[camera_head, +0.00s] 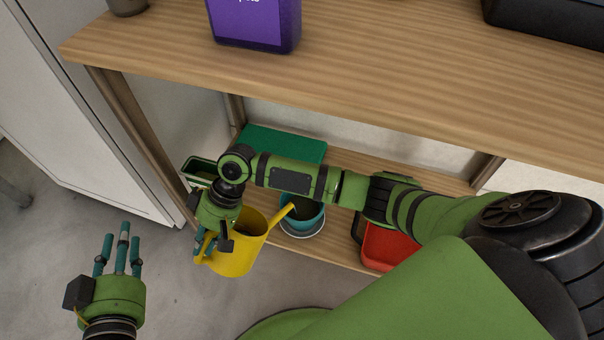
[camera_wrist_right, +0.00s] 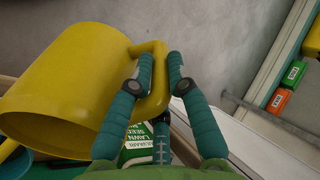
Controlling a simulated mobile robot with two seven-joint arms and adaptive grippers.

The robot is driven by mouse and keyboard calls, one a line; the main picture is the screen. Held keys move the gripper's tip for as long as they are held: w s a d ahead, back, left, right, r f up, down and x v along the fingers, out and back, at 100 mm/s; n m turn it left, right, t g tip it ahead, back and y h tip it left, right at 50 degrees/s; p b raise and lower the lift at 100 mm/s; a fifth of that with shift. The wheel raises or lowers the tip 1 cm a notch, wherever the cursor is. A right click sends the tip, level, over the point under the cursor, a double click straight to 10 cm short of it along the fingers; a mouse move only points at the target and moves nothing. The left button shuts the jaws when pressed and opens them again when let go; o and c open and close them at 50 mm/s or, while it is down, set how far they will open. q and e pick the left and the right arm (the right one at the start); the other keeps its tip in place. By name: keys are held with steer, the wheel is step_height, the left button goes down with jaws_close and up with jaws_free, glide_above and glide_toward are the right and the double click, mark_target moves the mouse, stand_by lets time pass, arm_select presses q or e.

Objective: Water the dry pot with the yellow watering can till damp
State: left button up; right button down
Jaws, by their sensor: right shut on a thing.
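The yellow watering can (camera_head: 236,258) hangs in front of the lower shelf, with its spout reaching right to the teal pot. My right gripper (camera_head: 212,246) is shut on the can's handle. The right wrist view shows its fingers (camera_wrist_right: 160,62) around the handle of the can (camera_wrist_right: 75,85). The teal pot (camera_head: 309,221) stands on a saucer (camera_head: 302,233) on the lower shelf, partly hidden by the spout and my right arm. The spout tip appears over its rim. No water stream is visible, and I cannot tell the soil's dampness. My left gripper (camera_head: 119,243) is open and empty.
A green mat (camera_head: 285,146), a green box (camera_head: 199,168) and a red container (camera_head: 388,247) are on the lower shelf. A purple container (camera_head: 255,25) stands on the upper wooden shelf (camera_head: 380,85). A shelf post (camera_head: 140,125) rises left of the can. Floor near my left gripper is clear.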

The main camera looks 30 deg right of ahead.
arm_select(q)
steer(key=shift+w+d+r+t+h, duration=0.1)
steer(key=shift+d+r+t+h, duration=0.15)
steer(key=shift+r, duration=0.4)
steer(key=shift+w+d+r+t+h, duration=0.15)
steer(key=shift+r+t, duration=0.2)
steer(key=shift+r, duration=0.25)
arm_select(e)
steer(key=shift+w+d+r, duration=0.1)
steer(key=shift+d+r, duration=0.25)
steer(key=shift+r, duration=0.15)
stand_by(1.6)
